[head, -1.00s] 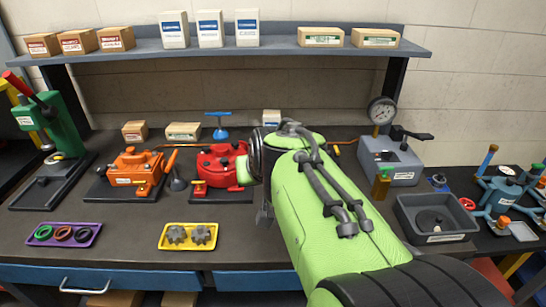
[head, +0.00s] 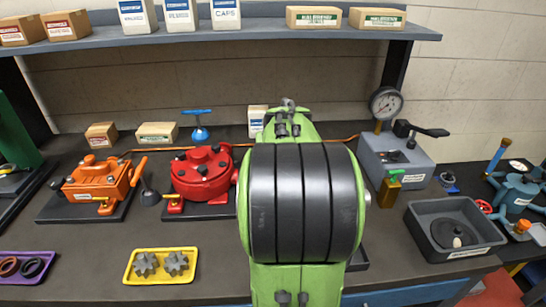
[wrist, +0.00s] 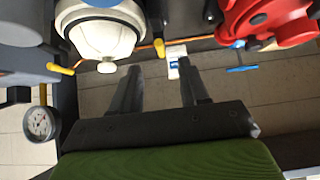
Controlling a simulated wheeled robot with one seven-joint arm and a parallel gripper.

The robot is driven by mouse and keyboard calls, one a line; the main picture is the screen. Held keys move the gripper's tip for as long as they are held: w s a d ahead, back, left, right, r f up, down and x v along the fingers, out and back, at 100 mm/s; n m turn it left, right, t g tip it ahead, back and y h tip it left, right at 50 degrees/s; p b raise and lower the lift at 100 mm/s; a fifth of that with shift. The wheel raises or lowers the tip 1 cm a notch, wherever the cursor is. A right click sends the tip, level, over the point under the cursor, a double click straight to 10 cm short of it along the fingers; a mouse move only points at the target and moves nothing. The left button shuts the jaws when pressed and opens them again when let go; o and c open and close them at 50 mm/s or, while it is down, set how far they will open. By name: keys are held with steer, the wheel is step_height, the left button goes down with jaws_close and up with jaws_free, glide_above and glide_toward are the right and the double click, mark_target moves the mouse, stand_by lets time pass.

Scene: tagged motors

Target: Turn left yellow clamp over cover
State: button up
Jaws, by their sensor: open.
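In the wrist view, a white round cover (wrist: 103,32) with a pale centre knob shows at the top left, with a blue part (wrist: 100,3) above it. One yellow clamp handle (wrist: 159,48) is at its right side, and another yellow handle (wrist: 61,69) is at its left. My gripper (wrist: 158,84) is open, its two dark fingers apart with nothing between them. The fingers appear below the cover in the picture, apart from both handles. In the head view my green arm hides the cover, the clamps and the gripper.
A red round housing (head: 203,171) and an orange unit (head: 97,181) stand left of my arm. A grey gauge station (head: 397,160) and a grey bin (head: 455,229) stand right. A yellow tray (head: 130,275) with gears lies in front. A shelf (head: 270,34) with boxes spans the back.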

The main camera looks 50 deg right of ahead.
steer(key=b+x, duration=0.1)
steer(key=x, duration=0.8)
steer(key=shift+w+d+f, duration=0.1)
steer(key=shift+f, duration=0.1)
steer(key=shift+c, duration=0.4)
jaws_close()
